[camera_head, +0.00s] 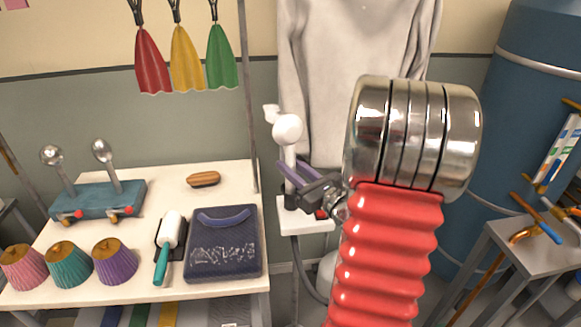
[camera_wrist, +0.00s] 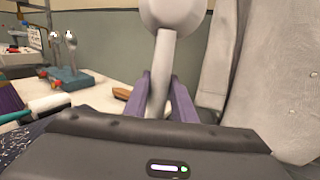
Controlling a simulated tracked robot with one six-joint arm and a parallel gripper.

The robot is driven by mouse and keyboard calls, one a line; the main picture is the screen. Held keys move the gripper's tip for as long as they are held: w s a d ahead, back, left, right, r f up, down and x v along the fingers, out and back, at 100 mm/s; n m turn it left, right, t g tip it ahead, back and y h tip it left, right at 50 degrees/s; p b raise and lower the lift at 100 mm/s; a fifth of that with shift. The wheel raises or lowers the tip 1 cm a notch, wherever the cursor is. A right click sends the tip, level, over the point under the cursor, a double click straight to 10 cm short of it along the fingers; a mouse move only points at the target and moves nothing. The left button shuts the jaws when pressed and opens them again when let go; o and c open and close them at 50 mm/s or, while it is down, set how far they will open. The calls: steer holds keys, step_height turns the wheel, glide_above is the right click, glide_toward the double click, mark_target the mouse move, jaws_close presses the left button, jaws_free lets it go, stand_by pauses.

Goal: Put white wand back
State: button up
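The white wand (camera_head: 287,130), with a round head and a small nozzle at its top, stands upright in front of the grey garment. In the wrist view the wand (camera_wrist: 163,70) rises between my two purple fingers. My gripper (camera_head: 291,172) is around the wand's neck below the head, and its fingers (camera_wrist: 161,95) appear closed against both sides. Directly below is a dark holder (camera_head: 290,201) on a small white shelf (camera_head: 308,222). The wand's lower end meets the holder in the head view; I cannot tell whether it is seated. The wrist view hides that end.
A white table (camera_head: 170,203) at left bears a wooden brush (camera_head: 203,179), a lint roller (camera_head: 169,238), a dark blue folded pad (camera_head: 223,248) and several cupcake-shaped items. A grey sweatshirt (camera_head: 345,60) hangs close behind the wand. A blue tank (camera_head: 500,130) stands at right.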

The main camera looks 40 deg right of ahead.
steer(key=o, duration=0.3)
steer(key=shift+o, duration=0.2)
steer(key=shift+r, duration=0.1)
steer(key=s+f, duration=0.1)
steer(key=s, duration=1.1)
steer(key=shift+a, duration=0.3)
stand_by(0.4)
